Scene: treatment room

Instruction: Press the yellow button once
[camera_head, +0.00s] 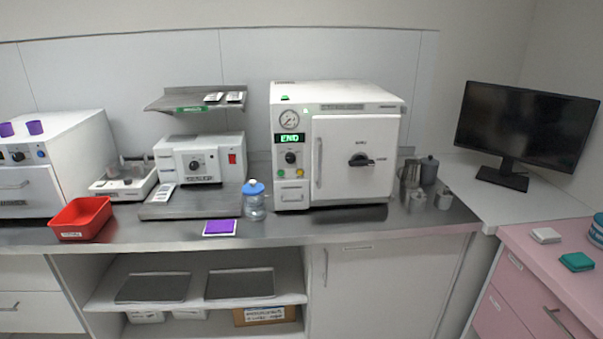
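A white sterilizer (352,100) stands on the steel counter, with its front door shut. Its left panel has a round gauge, a green display (290,139) reading END, and a dark knob (290,158). A small yellow button (299,172) sits below the knob to the right, and a green one (281,172) sits to the left. Both buttons are tiny in this view, so I cannot tell if either is pressed in. Neither of my grippers is in view.
A blue-lidded jar (255,207) stands just left of the sterilizer, and a purple pad (220,227) lies left of that. A red tray (82,216) is at the left. Metal canisters (410,175) stand right of the sterilizer. The counter's front strip is mostly clear.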

